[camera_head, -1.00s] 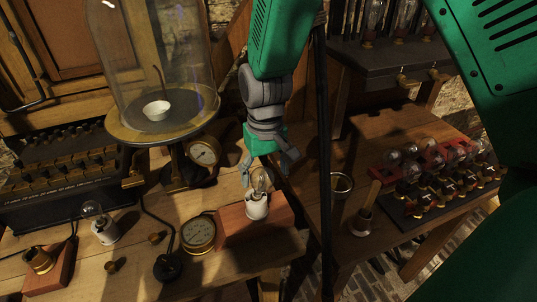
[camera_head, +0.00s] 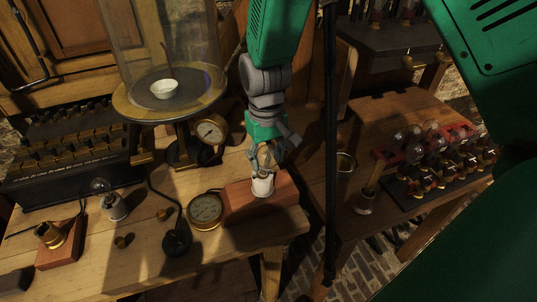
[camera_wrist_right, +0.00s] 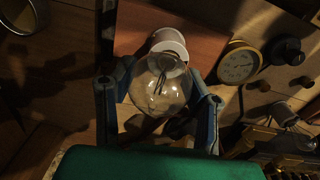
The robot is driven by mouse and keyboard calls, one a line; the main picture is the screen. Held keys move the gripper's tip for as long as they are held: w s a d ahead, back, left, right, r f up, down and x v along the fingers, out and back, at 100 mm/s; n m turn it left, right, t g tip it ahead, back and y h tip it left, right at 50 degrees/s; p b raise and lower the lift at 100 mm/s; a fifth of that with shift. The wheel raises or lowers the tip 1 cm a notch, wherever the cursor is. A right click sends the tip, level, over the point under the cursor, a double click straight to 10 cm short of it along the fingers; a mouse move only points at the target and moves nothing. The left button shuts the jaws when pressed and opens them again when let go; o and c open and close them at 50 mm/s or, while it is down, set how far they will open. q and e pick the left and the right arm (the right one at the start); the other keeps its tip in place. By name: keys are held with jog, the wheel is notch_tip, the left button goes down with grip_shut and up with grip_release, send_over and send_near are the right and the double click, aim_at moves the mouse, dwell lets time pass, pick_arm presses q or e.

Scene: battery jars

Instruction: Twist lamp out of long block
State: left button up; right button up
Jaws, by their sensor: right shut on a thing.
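The lamp is a clear glass bulb (camera_wrist_right: 158,96) that stands in a white socket (camera_head: 263,185) on the long red-brown block (camera_head: 286,195). The white socket also shows at the top of the right wrist view (camera_wrist_right: 168,43). My right gripper (camera_head: 267,155) comes down from above and is shut on the lamp's glass, with one finger on each side of it. The fingers partly hide the bulb in the head view. The lamp appears seated in the socket. My left gripper is not in view.
A round gauge (camera_head: 205,211) lies left of the block. A glass bell jar on a round stand (camera_head: 168,108) is behind it. A small lamp (camera_head: 112,205) and a smaller block with a brass socket (camera_head: 60,248) are at left. A rack of bulbs (camera_head: 440,180) stands at right.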

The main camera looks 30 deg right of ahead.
jog(key=shift+a+r+n+p, duration=0.1)
jog(key=shift+a+n+p, duration=0.15)
jog(key=shift+n+p, duration=0.2)
jog(key=shift+w+d+n+g+h+p, duration=0.1)
jog(key=shift+w+n+g+h+p, duration=0.2)
jog(key=shift+n+h+p, duration=0.4)
jog(key=shift+w+a+n+h+p, duration=0.25)
jog(key=shift+a+n+h+p, duration=0.3)
jog(key=shift+n+p, duration=0.45)
jog(key=shift+w+a+n+h+p, duration=0.1)
jog(key=shift+w+n+h+p, duration=0.2)
jog(key=shift+n, duration=0.35)
jog(key=shift+n+h, duration=0.25)
jog(key=shift+n, duration=0.05)
jog(key=n+t+p, duration=0.1)
jog(key=n, duration=0.1)
jog(key=shift+s+n+p, duration=0.15)
jog(key=shift+n+p, duration=0.25)
jog(key=n+y+p, duration=0.1)
jog(key=n, duration=0.1)
jog(key=shift+s+n+t, duration=0.15)
jog(key=shift+n+t, duration=0.15)
jog(key=shift+t, duration=0.1)
jog(key=shift+d+n+y, duration=0.2)
jog(key=shift+n+y, duration=0.1)
jog(key=shift+n, duration=0.2)
